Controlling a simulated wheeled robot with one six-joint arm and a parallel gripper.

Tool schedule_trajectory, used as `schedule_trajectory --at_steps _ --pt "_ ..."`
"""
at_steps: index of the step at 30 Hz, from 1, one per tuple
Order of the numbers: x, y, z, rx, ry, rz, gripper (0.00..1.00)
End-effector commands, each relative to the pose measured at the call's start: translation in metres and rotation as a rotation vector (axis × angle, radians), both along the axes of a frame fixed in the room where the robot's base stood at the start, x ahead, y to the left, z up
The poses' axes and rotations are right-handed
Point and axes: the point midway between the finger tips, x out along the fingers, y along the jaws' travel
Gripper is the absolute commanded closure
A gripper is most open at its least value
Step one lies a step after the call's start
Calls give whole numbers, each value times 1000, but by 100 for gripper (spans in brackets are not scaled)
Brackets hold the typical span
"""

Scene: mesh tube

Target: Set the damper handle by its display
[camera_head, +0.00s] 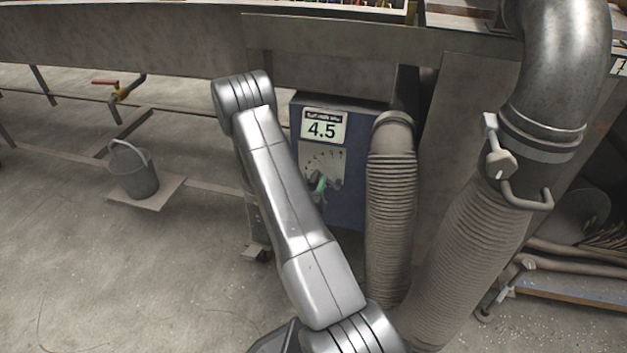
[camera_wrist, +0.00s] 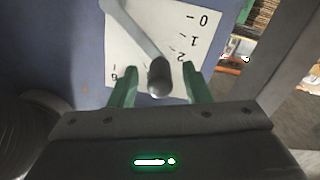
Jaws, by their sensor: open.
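A blue box (camera_head: 345,208) stands under the bench, with a display (camera_head: 324,126) reading 4.5. Below the display is a pale dial plate (camera_head: 335,160); in the wrist view the plate (camera_wrist: 178,22) shows 0, 1, 2 and 6, turned over. The damper handle (camera_wrist: 135,33) is a grey lever across the plate with a rounded end towards me. My gripper (camera_wrist: 160,82) is open, its green fingers on either side of the handle's end, with visible gaps; contact does not show. In the head view the gripper's green tip (camera_head: 319,185) shows at the plate, and my arm hides the box's left side.
A ribbed hose (camera_head: 390,225) stands right beside the box. A larger duct (camera_head: 465,235) with a clamp (camera_head: 502,165) rises further right. A bucket (camera_head: 133,172) and a red-handled valve (camera_head: 118,88) are at left. The floor at left is mostly clear.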

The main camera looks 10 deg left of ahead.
Motion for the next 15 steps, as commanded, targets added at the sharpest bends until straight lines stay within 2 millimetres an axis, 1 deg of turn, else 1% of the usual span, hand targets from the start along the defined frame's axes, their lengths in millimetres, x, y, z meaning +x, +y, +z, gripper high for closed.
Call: schedule_trajectory --at_steps 1,9,15 --pt "-10 1 1 -5 4 5 56" --pt "-71 4 2 -7 3 7 56" --pt "-104 4 1 -5 2 5 56"
